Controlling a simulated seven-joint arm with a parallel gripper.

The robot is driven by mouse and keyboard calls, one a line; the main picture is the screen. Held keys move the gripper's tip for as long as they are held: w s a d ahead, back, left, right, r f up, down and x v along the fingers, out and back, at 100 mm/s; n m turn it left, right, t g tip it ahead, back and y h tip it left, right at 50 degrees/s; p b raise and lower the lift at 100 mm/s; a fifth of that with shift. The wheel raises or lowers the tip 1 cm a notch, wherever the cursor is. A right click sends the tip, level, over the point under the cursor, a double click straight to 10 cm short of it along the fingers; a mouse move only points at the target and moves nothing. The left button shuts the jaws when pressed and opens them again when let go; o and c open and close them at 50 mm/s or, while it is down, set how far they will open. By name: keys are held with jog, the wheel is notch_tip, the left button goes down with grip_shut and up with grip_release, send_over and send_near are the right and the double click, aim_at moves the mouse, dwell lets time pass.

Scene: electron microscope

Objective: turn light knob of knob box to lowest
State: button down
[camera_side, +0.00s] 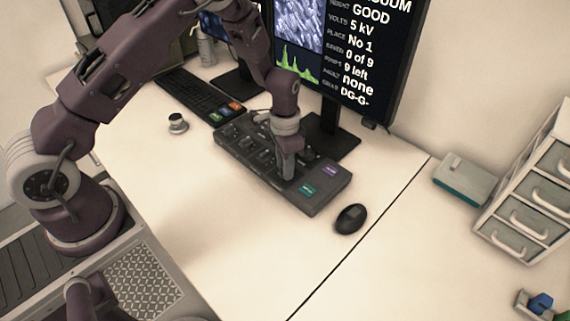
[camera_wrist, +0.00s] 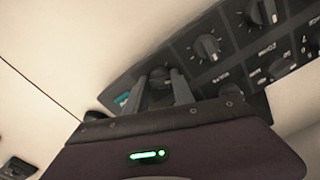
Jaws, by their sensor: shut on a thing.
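The dark knob box (camera_side: 325,190) lies on the white table in front of the monitor. Several knobs stand on its top, with teal and purple labels at its right end. My gripper (camera_side: 287,172) points down onto the right part of the box. In the wrist view, my gripper (camera_wrist: 161,88) has its two fingers on either side of a dark round knob (camera_wrist: 160,77) near the teal label, shut on it. The wording by this knob is hidden or too small to read, so I cannot tell from it whether this is the light knob. Other knobs, such as one (camera_wrist: 207,47) with a white pointer mark, stand free beside it.
A black mouse (camera_side: 350,219) lies right of the box. The keyboard (camera_side: 198,95) is behind left, with a small cup (camera_side: 178,123) near it. The monitor (camera_side: 372,60) stands behind. A teal-and-white case (camera_side: 463,180) and drawers (camera_side: 525,215) are at right. The front table is clear.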

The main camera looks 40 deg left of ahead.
jog(key=n, duration=0.5)
jog(key=shift+n, duration=0.3)
jog(key=n, duration=0.4)
jog(key=shift+d+n, duration=0.1)
jog(key=shift+n, duration=0.5)
jog(key=c, duration=1.1)
grip_release()
notch_tip(320, 180, up, 7)
jog(key=shift+r, duration=0.1)
